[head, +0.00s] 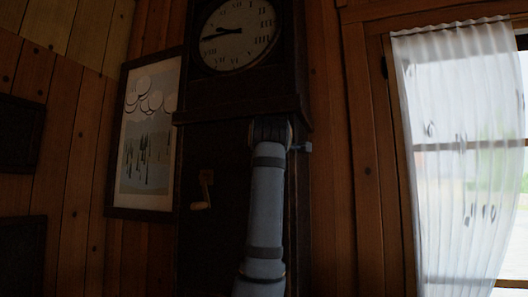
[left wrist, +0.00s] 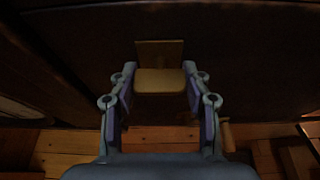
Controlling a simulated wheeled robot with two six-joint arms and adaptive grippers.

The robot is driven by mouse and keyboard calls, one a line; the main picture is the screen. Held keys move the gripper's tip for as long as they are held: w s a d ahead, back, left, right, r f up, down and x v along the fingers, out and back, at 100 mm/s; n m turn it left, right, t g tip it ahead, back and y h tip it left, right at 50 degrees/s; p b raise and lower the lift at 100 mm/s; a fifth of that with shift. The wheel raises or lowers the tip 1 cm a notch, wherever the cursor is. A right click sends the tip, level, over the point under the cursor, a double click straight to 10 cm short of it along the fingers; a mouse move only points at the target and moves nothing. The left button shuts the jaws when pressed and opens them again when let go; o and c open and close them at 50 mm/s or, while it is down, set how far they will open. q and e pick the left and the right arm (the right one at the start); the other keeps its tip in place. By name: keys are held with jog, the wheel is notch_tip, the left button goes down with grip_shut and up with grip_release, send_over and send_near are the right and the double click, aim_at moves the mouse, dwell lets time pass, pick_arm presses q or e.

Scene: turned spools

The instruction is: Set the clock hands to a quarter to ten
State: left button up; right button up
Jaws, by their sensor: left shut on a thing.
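The clock (head: 236,52) is at the top of the head view, in a tall dark case. Its long hand (head: 212,36) points left, at about the nine. Its short hand (head: 228,29) points a little above that, towards the ten. In the left wrist view my left gripper (left wrist: 158,84) has its two fingers on either side of a brown block-like piece (left wrist: 160,82) and is shut on it. A brown plate (left wrist: 160,53) shows behind the piece. In the head view the arm hides the fingers and what they hold. My right gripper is not in view.
A crank with a pale wooden handle (head: 200,206) is on the case front, left of my arm. A framed picture (head: 147,135) hangs left of the case. A white curtain (head: 455,160) covers a window at the right. The wall is wood boards.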

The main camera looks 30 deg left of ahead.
pick_arm(q)
jog(key=shift+f, duration=0.1)
dwell(0.3)
jog(key=o, duration=1.2)
jog(key=shift+w, duration=0.1)
jog(key=v, duration=1.2)
jog(key=shift+a, duration=0.1)
